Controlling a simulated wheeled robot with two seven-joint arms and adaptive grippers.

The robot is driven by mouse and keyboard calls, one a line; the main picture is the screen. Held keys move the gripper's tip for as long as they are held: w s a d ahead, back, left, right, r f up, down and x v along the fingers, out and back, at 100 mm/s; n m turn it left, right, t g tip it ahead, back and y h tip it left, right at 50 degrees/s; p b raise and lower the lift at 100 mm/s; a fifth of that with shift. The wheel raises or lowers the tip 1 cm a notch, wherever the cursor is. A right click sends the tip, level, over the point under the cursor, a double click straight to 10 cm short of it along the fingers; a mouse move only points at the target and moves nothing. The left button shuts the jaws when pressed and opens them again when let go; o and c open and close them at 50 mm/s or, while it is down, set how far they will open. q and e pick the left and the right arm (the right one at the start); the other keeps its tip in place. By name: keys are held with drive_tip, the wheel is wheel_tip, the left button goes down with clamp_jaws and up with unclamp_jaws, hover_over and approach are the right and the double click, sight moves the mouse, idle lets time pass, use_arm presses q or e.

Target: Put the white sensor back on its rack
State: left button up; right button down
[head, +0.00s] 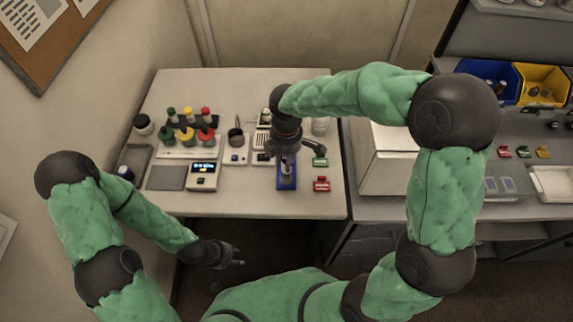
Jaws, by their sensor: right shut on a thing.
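My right gripper (286,152) points down over a small blue rack (286,186) near the table's front edge. It is shut on a slim pale thing that looks like the white sensor (289,165), mostly hidden by the fingers. The sensor's lower part shows in front of or within the blue rack; I cannot tell whether it is seated. My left gripper (237,256) is low in front of the table, away from the objects, with its fingers apart and empty.
A display device (203,175), a grey pad (166,177) and a rack of colored-cap bottles (190,135) stand to the left. A green block (320,162) and a red block (321,184) lie right of the blue rack. A dark cup (236,137) stands behind.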

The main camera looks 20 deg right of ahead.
drive_tip(key=shift+w+f+b, duration=0.2)
drive_tip(key=shift+f+b, duration=0.25)
drive_tip(key=shift+f, duration=1.25)
drive_tip(key=shift+f, duration=0.1)
drive_tip(key=c, duration=0.9)
unclamp_jaws()
drive_tip(key=shift+f, duration=0.1)
drive_tip(key=shift+c, duration=0.2)
wheel_tip(320, 180, up, 12)
drive_tip(key=p, duration=0.2)
drive_tip(key=shift+r+p, duration=0.2)
drive_tip(key=shift+p, duration=0.15)
